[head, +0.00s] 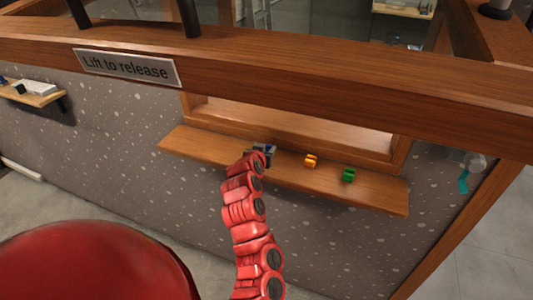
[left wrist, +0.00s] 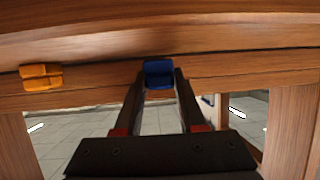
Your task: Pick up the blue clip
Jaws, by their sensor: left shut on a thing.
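The blue clip (left wrist: 158,74) is between the two dark fingertips of my left gripper (left wrist: 159,80) in the left wrist view. My left gripper is shut on it. In the head view my red arm reaches up from the bottom, and the left gripper (head: 263,152) is at the wooden ledge (head: 205,147), with only a little blue showing at its tips. I cannot tell whether the clip touches the ledge. My right gripper is not in view.
An orange clip (head: 311,160) and a green clip (head: 348,175) sit on the ledge to the right of the gripper. A thick wooden beam with a "Lift to release" sign (head: 126,67) crosses in front. A small shelf (head: 33,95) is at the left.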

